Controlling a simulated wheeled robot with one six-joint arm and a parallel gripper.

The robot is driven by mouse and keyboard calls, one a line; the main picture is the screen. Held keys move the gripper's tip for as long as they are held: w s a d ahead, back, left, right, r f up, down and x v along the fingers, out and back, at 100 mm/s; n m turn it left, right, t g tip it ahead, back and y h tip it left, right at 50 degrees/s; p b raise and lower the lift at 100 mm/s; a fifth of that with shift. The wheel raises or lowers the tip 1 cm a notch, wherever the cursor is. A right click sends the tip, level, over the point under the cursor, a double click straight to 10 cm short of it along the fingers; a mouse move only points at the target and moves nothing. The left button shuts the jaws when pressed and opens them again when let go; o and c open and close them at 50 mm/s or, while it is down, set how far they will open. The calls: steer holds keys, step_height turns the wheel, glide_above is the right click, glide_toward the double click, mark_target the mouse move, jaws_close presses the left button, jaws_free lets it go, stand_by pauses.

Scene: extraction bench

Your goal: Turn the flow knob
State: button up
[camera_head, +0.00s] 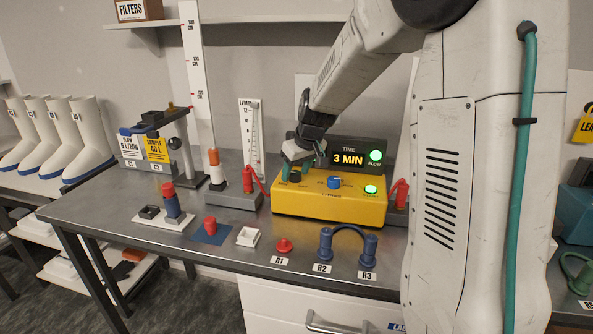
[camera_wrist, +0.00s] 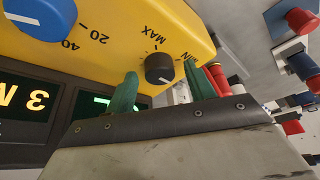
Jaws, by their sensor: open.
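The black flow knob (camera_wrist: 159,68) sits on the yellow box's face, with MIN and MAX printed beside it. Its white pointer line is aimed near the MIN side. My gripper (camera_wrist: 160,84) is open, with one green finger on each side of the knob in the wrist view; I cannot tell whether either touches it. In the head view my gripper (camera_head: 296,168) is over the left part of the yellow box (camera_head: 325,208) and mostly hides the knob. A blue dial (camera_head: 334,182) with a number scale is to its right; it also shows in the wrist view (camera_wrist: 40,17).
A black display (camera_head: 357,154) reading 3 MIN, with a lit green FLOW light (camera_head: 376,155), stands behind the box. Blue posts (camera_head: 368,248) and a red knob (camera_head: 284,246) stand in front.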

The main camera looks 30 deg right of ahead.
steer(key=shift+c, duration=0.3)
steer(key=c, duration=0.9)
steer(key=shift+a+m+h, duration=0.1)
steer(key=shift+m+h, duration=0.45)
steer(key=shift+m, duration=0.85)
steer(key=shift+a+m+h, duration=0.1)
steer(key=shift+m+h, duration=0.45)
steer(key=shift+m, duration=0.85)
steer(key=o, duration=1)
steer(key=shift+c, duration=0.2)
